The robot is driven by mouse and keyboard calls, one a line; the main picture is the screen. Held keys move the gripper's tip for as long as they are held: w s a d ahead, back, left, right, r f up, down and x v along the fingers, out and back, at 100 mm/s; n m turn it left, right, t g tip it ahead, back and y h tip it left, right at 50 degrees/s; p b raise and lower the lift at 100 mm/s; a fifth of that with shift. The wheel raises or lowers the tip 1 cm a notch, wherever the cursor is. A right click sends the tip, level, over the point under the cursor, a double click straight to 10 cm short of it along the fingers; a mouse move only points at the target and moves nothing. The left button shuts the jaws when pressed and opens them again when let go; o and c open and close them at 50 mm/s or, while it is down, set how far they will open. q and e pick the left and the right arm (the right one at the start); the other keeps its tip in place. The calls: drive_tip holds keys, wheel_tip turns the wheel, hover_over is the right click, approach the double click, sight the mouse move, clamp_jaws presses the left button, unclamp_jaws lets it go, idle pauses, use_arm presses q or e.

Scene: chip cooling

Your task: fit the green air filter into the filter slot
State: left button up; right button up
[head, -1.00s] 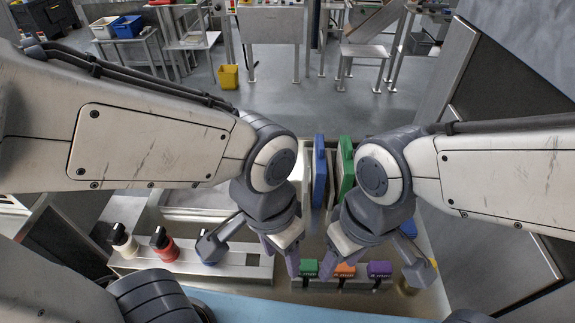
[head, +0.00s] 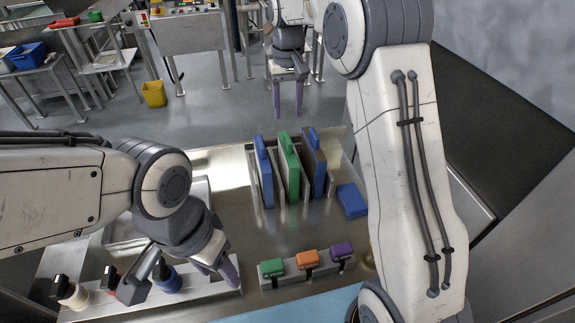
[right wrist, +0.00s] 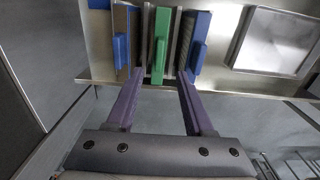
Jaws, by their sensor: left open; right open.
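The green air filter (head: 289,160) stands upright in the middle of a metal slot rack (head: 332,183), between a left blue filter (head: 263,172) and a right blue filter (head: 315,162). I cannot tell how deep it sits. My right gripper (head: 289,97) is open and empty beyond the table's far edge, fingers pointing down. In the right wrist view the green filter (right wrist: 160,45) lies in line with the gap between the right gripper's fingertips (right wrist: 160,76); contact is not visible. My left gripper (head: 218,272) is open and empty, low over the table's front left.
A flat blue block (head: 351,201) lies right of the rack. Green (head: 272,269), orange (head: 307,258) and purple (head: 341,250) blocks sit on a front strip. Knobs (head: 166,276) stand front left. A metal tray (head: 200,190) lies left.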

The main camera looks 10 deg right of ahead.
sight(288, 138)
wheel_tip(288, 138, down, 5)
drive_tip(key=shift+w+d+f+p, duration=0.1)
drive_tip(key=shift+w+p, duration=0.05)
drive_tip(key=shift+p, duration=0.25)
wheel_tip(288, 138, down, 4)
drive_tip(key=shift+f+p, duration=0.1)
drive_tip(key=shift+p, duration=0.95)
drive_tip(key=shift+f, duration=0.55)
clamp_jaws()
drive_tip(key=shift+r, duration=0.1)
